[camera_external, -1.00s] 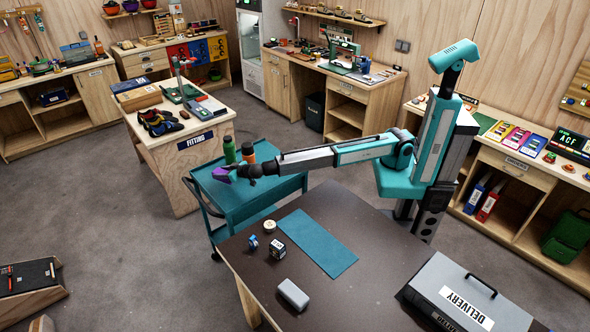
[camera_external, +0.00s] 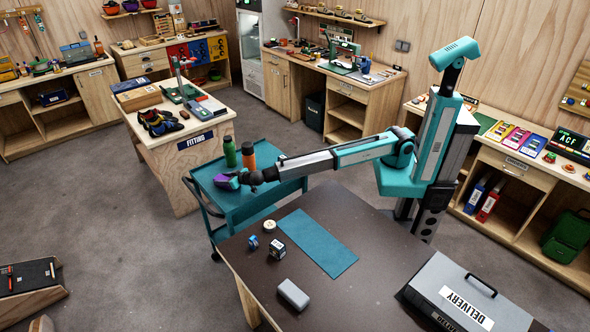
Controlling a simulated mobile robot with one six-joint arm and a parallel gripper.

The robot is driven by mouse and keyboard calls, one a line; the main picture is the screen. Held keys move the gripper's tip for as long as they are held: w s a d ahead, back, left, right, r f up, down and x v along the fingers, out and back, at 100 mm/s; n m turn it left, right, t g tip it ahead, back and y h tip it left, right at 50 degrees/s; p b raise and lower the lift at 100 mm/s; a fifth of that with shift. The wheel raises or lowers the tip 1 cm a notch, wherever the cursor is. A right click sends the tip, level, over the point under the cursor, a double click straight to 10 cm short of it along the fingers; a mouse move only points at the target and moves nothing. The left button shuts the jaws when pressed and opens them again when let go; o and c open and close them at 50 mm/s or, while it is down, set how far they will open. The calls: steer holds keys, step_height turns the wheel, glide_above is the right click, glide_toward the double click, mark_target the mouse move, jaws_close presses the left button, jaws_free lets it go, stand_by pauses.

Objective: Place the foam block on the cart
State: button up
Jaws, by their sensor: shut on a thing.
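The purple foam block (camera_external: 222,182) is at the end of my arm, over the left part of the teal cart (camera_external: 262,196). My gripper (camera_external: 233,181) is shut on the block and partly hides it. The block is low over the cart's top shelf; I cannot tell whether it touches the surface.
A green bottle (camera_external: 229,152) and an orange bottle (camera_external: 248,158) stand on the cart just behind my gripper. The dark table (camera_external: 215,265) in front holds a teal mat (camera_external: 317,243), a grey case (camera_external: 293,294) and small items. The cart's right part looks clear.

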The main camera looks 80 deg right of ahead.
steer(key=shift+f+b, duration=0.15)
steer(key=shift+b, duration=0.15)
steer(key=o, duration=1.1)
steer(key=shift+o, duration=0.2)
steer(key=shift+r+p, duration=0.25)
steer(key=shift+p, duration=0.1)
steer(key=shift+s+a, duration=0.1)
steer(key=shift+s, duration=0.2)
steer(key=b+v, duration=0.2)
steer(key=v, duration=0.8)
steer(key=shift+s+a+r+b, duration=0.15)
steer(key=shift+s+a+b, duration=0.1)
steer(key=shift+b, duration=0.1)
steer(key=shift+s+a+r, duration=0.1)
steer(key=shift+s+r, duration=0.05)
steer(key=shift+s, duration=0.15)
